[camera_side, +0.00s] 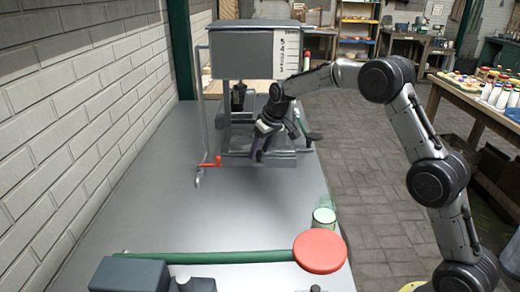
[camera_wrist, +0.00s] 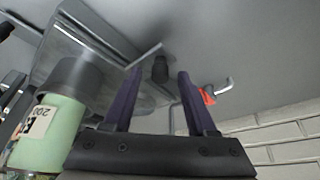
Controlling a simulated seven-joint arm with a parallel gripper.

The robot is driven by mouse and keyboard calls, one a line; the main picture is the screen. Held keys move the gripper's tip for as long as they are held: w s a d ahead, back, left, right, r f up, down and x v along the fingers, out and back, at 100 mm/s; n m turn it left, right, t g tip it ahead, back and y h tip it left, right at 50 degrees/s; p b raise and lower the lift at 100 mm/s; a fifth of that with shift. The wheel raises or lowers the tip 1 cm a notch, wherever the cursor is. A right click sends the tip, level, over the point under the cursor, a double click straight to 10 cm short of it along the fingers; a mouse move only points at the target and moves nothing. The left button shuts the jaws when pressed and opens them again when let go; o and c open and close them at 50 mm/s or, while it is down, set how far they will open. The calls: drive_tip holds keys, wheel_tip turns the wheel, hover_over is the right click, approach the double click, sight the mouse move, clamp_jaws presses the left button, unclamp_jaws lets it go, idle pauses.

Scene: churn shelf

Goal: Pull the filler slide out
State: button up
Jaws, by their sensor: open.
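A grey machine (camera_side: 243,50) with a numbered scale on its hopper stands at the far end of the table. My gripper (camera_side: 272,140) is low at its front, and hides part of its base. In the wrist view my gripper (camera_wrist: 160,74) has its two purple fingers apart. A black knob (camera_wrist: 160,68) shows in the gap between the fingertips, at the edge of a grey metal plate (camera_wrist: 100,42). I cannot tell for certain that this plate is the filler slide, nor whether the fingers touch the knob.
A red-gripped crank (camera_side: 210,162) stands at the machine's left; its red part also shows in the wrist view (camera_wrist: 207,96). A green container (camera_wrist: 45,130) marked 200 is left of my fingers. A green cup (camera_side: 324,216) and red disc (camera_side: 320,252) are in the foreground. The mid-table is clear.

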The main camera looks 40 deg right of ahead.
clamp_jaws()
idle(0.3)
idle(1.2)
